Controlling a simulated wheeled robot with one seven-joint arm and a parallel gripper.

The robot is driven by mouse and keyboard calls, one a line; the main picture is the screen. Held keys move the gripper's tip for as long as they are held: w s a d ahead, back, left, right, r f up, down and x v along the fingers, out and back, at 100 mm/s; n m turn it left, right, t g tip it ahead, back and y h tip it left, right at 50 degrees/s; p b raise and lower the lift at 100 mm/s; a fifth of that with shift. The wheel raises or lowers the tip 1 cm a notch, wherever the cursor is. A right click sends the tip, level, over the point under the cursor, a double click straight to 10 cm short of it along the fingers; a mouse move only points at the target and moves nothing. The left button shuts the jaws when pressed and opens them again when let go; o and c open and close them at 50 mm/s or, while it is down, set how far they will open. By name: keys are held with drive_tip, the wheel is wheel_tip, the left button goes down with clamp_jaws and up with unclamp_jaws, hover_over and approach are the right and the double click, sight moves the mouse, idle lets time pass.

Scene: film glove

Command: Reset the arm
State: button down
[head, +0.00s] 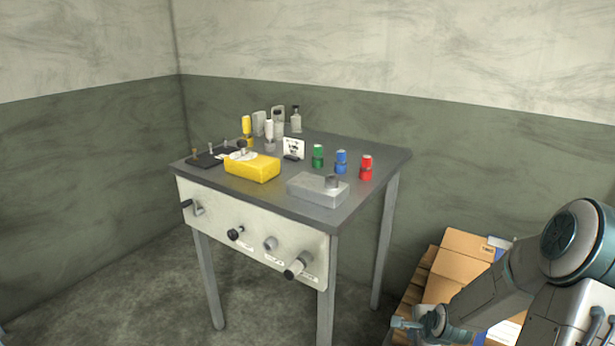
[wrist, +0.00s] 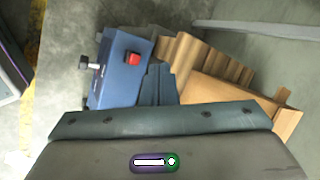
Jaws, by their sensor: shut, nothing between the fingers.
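My arm reaches in from the right edge of the head view, bent down and to the left. My gripper (head: 398,322) is low at the bottom right of that view, in front of the cardboard boxes and clear of the table. In the wrist view the fingers of my gripper (wrist: 158,80) are together with nothing between them. Below them in that view are a blue box with a red button (wrist: 133,58) and a wooden pallet (wrist: 195,65). I cannot tell how far they are from the fingers.
Cardboard boxes (head: 455,268) are stacked beside my arm. Floor left of the table is clear.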

drive_tip(key=s+a+r+n+g+p, duration=0.1)
drive_tip(key=s+a+r+n+p, duration=0.3)
drive_tip(key=r, duration=0.8)
drive_tip(key=s+a+r+n+g+p, duration=0.1)
drive_tip(key=s+a+r+n+p, duration=0.3)
drive_tip(key=s+r+n, duration=0.4)
drive_tip(key=s+a+r+n+g+p, duration=0.1)
drive_tip(key=s+a+r+n+p, duration=0.4)
drive_tip(key=r, duration=1.2)
drive_tip(key=s+n, duration=0.1)
drive_tip(key=s, duration=0.3)
drive_tip(key=shift+s+r+n+g+h+p, duration=0.2)
drive_tip(key=shift+r+n+g+h+p, duration=0.1)
drive_tip(key=shift+h+p, duration=0.1)
